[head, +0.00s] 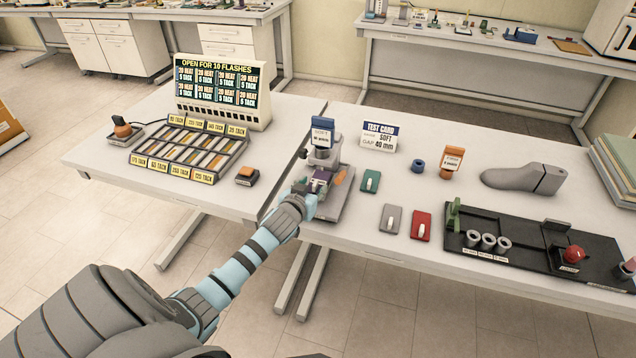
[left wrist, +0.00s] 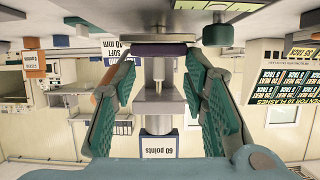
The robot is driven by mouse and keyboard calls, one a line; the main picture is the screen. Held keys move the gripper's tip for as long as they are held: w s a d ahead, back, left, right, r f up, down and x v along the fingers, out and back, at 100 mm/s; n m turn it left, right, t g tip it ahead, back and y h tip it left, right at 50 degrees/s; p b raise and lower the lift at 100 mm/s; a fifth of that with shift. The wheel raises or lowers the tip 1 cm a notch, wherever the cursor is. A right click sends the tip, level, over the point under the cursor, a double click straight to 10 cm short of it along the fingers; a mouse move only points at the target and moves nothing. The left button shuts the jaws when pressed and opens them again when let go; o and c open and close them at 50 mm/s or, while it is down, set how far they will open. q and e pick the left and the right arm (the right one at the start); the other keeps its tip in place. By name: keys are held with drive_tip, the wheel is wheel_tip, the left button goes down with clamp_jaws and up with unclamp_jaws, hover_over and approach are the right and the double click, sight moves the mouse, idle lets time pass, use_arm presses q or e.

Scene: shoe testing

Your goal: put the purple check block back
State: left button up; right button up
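The purple check block (head: 320,175) sits low in the grey tester (head: 322,158), on its base under the upright head. In the left wrist view, which looks upside down, the purple block (left wrist: 158,50) shows as a flat band between the finger ends. My left gripper (head: 309,189) reaches the front of the tester. In the left wrist view my left gripper (left wrist: 160,70) has its green-padded fingers wide apart, one on each side of the block. I cannot tell whether the pads touch it. My right gripper is in neither view.
Green (head: 371,182), grey (head: 391,219) and red (head: 421,225) blocks lie right of the tester. A grey shoe last (head: 524,179) and a black rack (head: 500,245) are further right. A display box (head: 222,90) stands left.

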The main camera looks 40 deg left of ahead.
use_arm(q)
clamp_jaws()
